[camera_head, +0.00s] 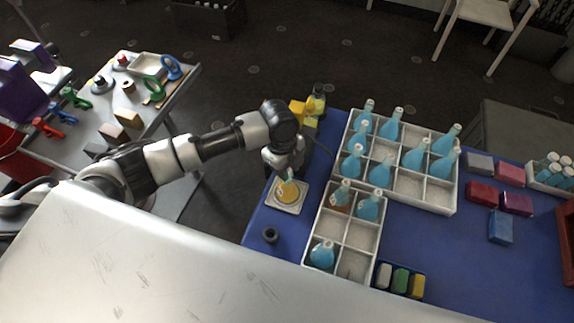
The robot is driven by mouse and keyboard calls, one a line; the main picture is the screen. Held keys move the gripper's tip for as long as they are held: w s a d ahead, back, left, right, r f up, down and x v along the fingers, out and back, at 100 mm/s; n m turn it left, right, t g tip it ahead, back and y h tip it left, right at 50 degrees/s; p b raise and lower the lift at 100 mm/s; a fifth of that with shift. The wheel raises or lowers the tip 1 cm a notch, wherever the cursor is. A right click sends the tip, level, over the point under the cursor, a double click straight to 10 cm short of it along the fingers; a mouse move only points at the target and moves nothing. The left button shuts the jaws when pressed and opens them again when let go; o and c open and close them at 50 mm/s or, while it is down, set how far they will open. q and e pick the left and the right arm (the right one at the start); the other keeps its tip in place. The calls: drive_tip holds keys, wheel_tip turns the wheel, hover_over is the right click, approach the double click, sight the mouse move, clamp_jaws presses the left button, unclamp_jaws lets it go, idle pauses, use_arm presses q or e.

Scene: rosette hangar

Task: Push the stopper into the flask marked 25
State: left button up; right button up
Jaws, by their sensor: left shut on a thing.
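A flask with a yellow round base (287,193) stands on a square white pad (288,205) at the left end of the blue table. Its narrow pale neck rises toward my left gripper (288,172). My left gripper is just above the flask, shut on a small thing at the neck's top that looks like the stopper. The fingers and wrist mostly hide it, so I cannot tell how deep it sits. No marking is readable at this size. My right gripper is not in view.
White divided crates (437,207) hold several blue bottles, right of the pad. A small black ring-like object (270,235) lies in front. Yellow items (307,110) stand behind my wrist. Coloured blocks (481,192) lie at right. Blue tabletop (440,255) is clear at centre right.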

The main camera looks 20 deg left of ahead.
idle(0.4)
use_arm(q)
drive_tip(key=shift+f, duration=0.45)
drive_tip(key=o, duration=1.5)
wheel_tip(320, 180, up, 6)
drive_tip(key=p, duration=0.5)
drive_tip(key=shift+f+p, duration=0.15)
drive_tip(key=shift+p, duration=0.15)
drive_tip(key=shift+f, duration=0.1)
